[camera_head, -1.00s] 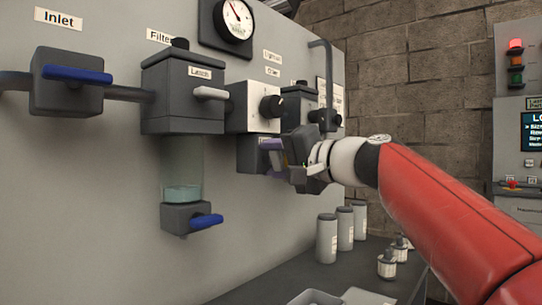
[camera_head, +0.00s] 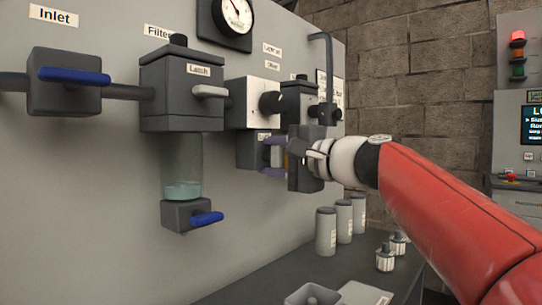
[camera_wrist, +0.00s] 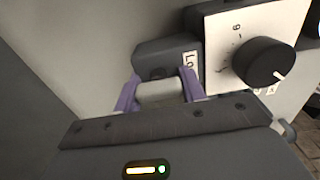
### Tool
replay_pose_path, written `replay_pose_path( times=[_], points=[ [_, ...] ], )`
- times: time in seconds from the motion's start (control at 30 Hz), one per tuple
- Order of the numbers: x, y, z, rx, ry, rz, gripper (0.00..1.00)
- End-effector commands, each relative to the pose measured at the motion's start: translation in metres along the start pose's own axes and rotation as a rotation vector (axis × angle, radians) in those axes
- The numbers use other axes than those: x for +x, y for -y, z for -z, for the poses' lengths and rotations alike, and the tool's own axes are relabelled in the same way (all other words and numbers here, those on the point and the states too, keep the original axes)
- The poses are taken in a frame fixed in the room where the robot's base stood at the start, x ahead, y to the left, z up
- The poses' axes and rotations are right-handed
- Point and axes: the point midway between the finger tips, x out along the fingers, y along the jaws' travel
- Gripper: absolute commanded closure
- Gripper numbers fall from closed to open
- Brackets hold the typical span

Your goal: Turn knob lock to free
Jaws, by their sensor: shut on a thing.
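The lock knob (camera_head: 276,156) is a light grey cylinder on the front of a dark grey box (camera_head: 249,150) under the white regulator box. My gripper (camera_head: 273,158) is at it, with one purple finger above and one below, shut on the knob. In the wrist view, the purple fingers (camera_wrist: 158,92) stand on either side of the pale knob (camera_wrist: 160,94). The dark box (camera_wrist: 160,56) behind carries a label (camera_wrist: 191,64) partly readable as "Lo". Any pointer mark on the knob is hidden.
The white box with a black knob (camera_head: 270,104) sits just above my gripper; this knob (camera_wrist: 262,62) is close in the wrist view. Several canisters (camera_head: 326,232) stand on the bench (camera_head: 260,285) below.

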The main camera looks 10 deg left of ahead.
Motion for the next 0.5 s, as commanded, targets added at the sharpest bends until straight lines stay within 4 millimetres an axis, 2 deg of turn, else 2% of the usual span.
replay_pose_path(
  times=[0.23,0.27,0.4,0.5],
  points=[
    [-0.0002,0.0002,0.0009,0.003,-0.002,0.001,0.83],
    [-0.0002,0.0002,0.0009,0.003,-0.002,0.001,0.59],
    [-0.0001,0.0,0.0007,0.002,-0.002,0.001,0.4],
    [-0.0001,-0.0001,0.0005,0.001,-0.001,0.001,0.38]
  ],
)
